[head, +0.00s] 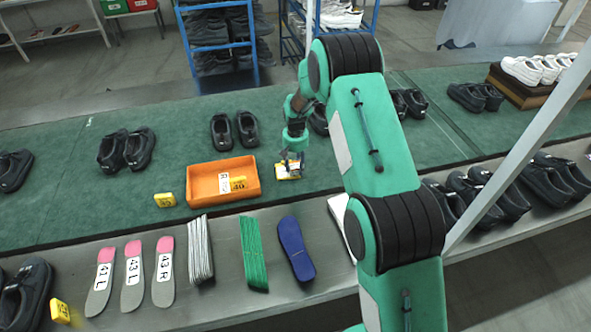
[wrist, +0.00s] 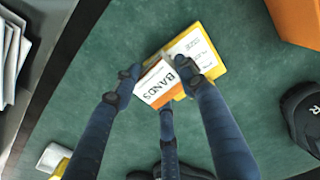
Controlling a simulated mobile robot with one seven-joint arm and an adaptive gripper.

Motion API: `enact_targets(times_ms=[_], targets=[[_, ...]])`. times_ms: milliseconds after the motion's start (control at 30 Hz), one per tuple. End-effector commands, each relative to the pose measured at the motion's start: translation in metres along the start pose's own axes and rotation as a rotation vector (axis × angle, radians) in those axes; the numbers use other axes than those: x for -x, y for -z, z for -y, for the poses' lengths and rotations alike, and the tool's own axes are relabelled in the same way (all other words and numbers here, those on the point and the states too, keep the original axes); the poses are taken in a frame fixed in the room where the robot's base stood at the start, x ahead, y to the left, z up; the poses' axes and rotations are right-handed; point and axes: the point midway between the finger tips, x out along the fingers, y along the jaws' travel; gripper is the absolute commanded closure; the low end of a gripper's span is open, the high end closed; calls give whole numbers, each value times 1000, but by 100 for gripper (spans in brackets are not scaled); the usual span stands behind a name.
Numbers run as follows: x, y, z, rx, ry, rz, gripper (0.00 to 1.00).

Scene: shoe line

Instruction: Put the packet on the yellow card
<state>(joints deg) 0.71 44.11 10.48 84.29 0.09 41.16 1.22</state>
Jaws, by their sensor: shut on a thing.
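The packet (wrist: 158,88), white and orange with "BANDS" printed on it, is between the fingers of my gripper (wrist: 160,82) in the wrist view. My gripper is shut on it. The yellow card (wrist: 213,58), with a white printed label, lies behind the packet on the green surface, and the packet covers part of it. I cannot tell whether the packet touches the card or is just above it. In the head view my gripper (head: 291,162) is low over the yellow card (head: 281,174), right of the orange tray, and the fingers hide most of the packet.
The orange tray (head: 207,197) stands close by on the left, with a yellow block (head: 165,200) beside it. Black shoes (head: 234,130) stand behind. Insoles (head: 163,272) and a green stack (head: 253,255) lie on the metal front ledge.

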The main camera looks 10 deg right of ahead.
Motion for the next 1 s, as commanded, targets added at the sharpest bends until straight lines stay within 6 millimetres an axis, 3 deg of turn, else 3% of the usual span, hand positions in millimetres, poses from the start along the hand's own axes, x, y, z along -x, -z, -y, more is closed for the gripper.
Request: enact_targets(times_ms=[133,600,633,700,1000], targets=[[-15,0,0,0,0,1,86],[-20,0,0,0,0,1,87],[-20,0,0,0,0,1,56],[-20,0,0,0,0,1,42],[-19,0,0,0,0,1,39]])
